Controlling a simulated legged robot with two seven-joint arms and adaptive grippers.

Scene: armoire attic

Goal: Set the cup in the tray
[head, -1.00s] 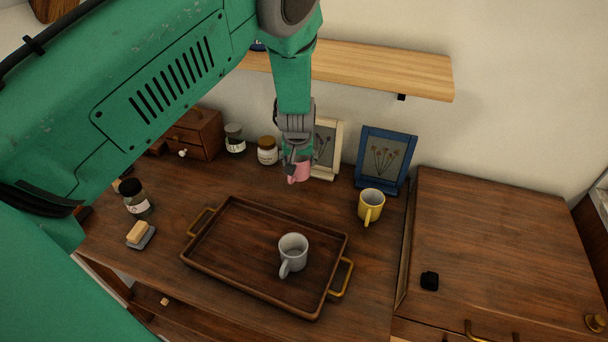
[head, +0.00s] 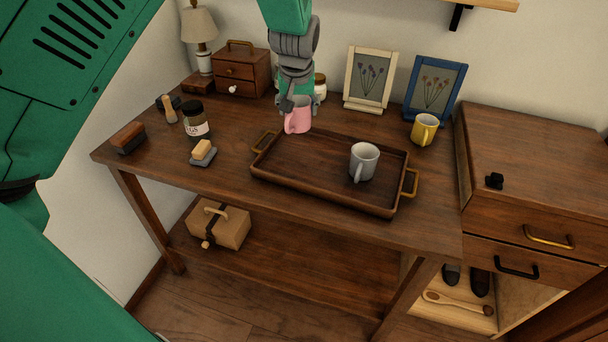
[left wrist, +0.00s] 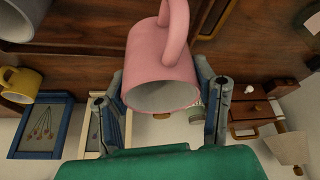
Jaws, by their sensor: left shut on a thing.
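My left gripper (head: 297,99) is shut on a pink cup (head: 298,119). In the head view the cup shows at the back left corner of the wooden tray (head: 312,190), and its height above the table is hard to tell. In the left wrist view the pink cup (left wrist: 158,68) sits between the two fingers (left wrist: 165,103), its open rim towards the camera and its handle at the top. A light grey cup (head: 367,163) stands upright in the right part of the tray. The left part of the tray is bare. My right gripper is not in view.
A yellow cup (head: 424,130) stands right of the tray, by a blue picture frame (head: 436,88) and a cream one (head: 368,78). A labelled jar (head: 196,122), a sponge-like block (head: 203,152) and a brush (head: 129,138) are at left. A small drawer box (head: 242,72) is behind.

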